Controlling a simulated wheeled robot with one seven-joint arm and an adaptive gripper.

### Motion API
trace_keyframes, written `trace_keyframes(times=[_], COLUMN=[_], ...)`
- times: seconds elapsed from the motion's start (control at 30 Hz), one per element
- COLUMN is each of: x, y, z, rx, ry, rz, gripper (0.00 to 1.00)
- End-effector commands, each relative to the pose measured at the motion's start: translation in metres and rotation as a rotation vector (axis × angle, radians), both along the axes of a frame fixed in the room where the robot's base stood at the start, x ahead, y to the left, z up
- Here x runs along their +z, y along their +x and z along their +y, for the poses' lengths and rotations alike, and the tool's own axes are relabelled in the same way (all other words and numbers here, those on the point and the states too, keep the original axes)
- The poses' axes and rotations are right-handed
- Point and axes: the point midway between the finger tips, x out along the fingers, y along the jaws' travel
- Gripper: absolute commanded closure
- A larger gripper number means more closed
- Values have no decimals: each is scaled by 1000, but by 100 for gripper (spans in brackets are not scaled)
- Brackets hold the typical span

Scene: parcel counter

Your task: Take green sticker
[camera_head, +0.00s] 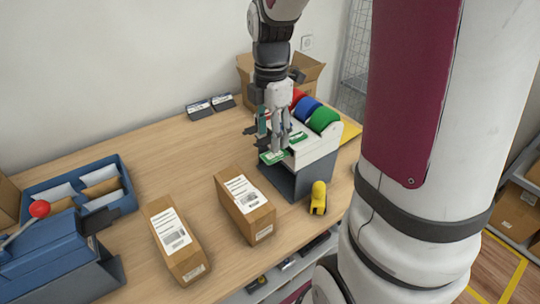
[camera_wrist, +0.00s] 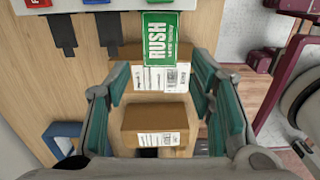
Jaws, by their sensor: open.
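The green sticker (camera_head: 272,157), marked "RUSH", sticks out from the front edge of the label dispenser (camera_head: 318,150). In the wrist view the sticker (camera_wrist: 170,38) shows at top centre, upright and flat, with its lettering facing the camera. My gripper (camera_head: 274,142) is by the dispenser's front, close to the sticker. In the wrist view my gripper (camera_wrist: 162,75) is open, with a teal-padded finger on each side and nothing clamped between. The sticker lies in line with the gap. How far the fingertips are from it I cannot tell.
Red, blue and green rolls (camera_head: 324,119) sit on the dispenser. Two labelled cardboard parcels, one nearer (camera_head: 237,217) and one left (camera_head: 165,256), lie on the wooden counter. A yellow handheld item (camera_head: 318,198) stands by the dispenser. A blue tray (camera_head: 126,171) is at left.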

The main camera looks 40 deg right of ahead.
Motion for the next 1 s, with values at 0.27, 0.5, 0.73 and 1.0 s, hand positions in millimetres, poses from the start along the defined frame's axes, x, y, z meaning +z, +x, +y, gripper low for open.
trace_keyframes(times=[0.27, 0.5, 0.73, 1.0], x=[-32, -51, -59, -59], y=[0, 0, 0, 0], z=[0, 0, 0, 0], rx=[-1, -1, -1, -1], ry=[1, 1, 0, 0], rz=[3, 2, 0, 0], gripper=[51, 51, 51, 51])
